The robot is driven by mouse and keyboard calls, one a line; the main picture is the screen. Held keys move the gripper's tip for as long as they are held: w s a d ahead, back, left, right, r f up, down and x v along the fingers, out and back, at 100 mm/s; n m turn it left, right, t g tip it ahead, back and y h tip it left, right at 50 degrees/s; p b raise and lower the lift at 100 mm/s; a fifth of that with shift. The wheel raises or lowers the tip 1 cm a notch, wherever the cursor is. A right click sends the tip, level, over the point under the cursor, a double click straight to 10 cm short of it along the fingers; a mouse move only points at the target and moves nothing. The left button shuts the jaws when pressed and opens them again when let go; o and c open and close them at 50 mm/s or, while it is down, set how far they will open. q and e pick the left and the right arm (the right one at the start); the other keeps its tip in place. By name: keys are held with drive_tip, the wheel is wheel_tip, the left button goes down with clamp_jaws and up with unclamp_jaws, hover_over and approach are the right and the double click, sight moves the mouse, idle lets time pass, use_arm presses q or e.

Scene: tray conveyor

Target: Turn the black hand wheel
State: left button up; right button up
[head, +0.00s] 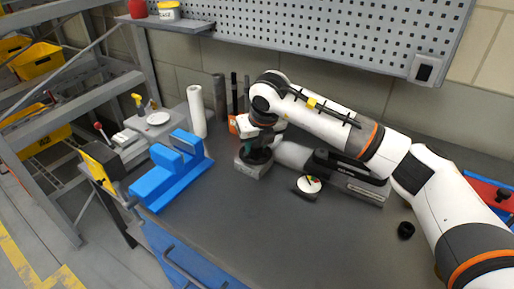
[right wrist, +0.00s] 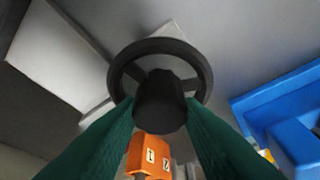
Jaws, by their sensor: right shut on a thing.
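The black hand wheel (right wrist: 205,72) is a spoked ring with a thick round hub, seen from above in the right wrist view. In the head view the wheel (head: 256,158) sits low on a small grey block (head: 252,170) on the bench, partly hidden by my right gripper. My right gripper (right wrist: 160,106) has its green fingers closed on both sides of the wheel's hub. In the head view the gripper (head: 255,146) points down at the wheel from above. My left gripper is in neither view.
A blue fixture (head: 170,178) stands left of the wheel. A white roll (head: 196,112) and an orange box marked 1 and 0 (right wrist: 148,155) are close by. A small gauge (head: 309,185) lies to the right. The front middle of the bench is clear.

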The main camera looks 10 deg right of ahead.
drive_tip(key=shift+a+m+h+b, duration=0.1)
drive_tip(key=shift+m+h+b, duration=0.4)
drive_tip(key=shift+m, duration=0.6)
drive_tip(key=shift+m+h+b, duration=0.3)
drive_tip(key=shift+m+b, duration=0.35)
drive_tip(key=shift+m, duration=0.45)
drive_tip(key=o, duration=1)
drive_tip(key=shift+c, duration=0.2)
drive_tip(key=b+v, duration=0.1)
drive_tip(key=v, duration=1.1)
drive_tip(key=shift+r, duration=0.1)
